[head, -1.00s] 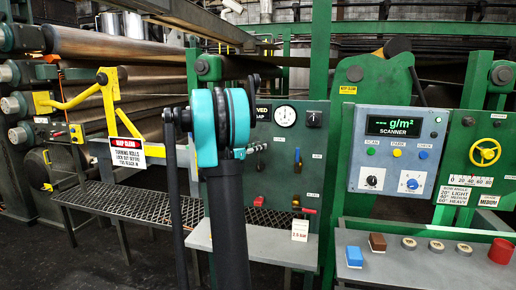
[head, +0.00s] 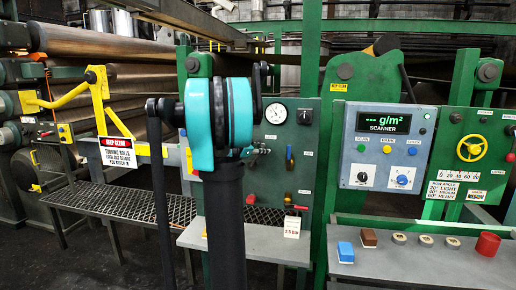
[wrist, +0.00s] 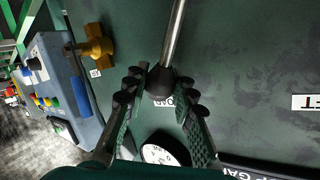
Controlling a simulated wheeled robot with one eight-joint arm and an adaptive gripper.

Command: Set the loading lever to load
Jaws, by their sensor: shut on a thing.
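The loading lever (wrist: 174,40) is a bright metal rod with a black knob at its lower end in the wrist view. My gripper (wrist: 160,86) has its two ridged fingers on either side of that knob and is shut on it. A white label (wrist: 165,101), partly hidden behind the knob and seeming to read LOAD, lies on the green panel (wrist: 235,60). Another label (wrist: 306,102), cut by the right edge, ends in FT. In the head view my arm hides the gripper and most of the lever.
A round gauge (head: 276,113) is on the green panel, and its dial (wrist: 165,150) shows below my fingers in the wrist view. A blue-handled brass valve (wrist: 92,47) is left of the gripper. The scanner box (head: 388,147) and a grey shelf (head: 425,258) with small blocks stand right.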

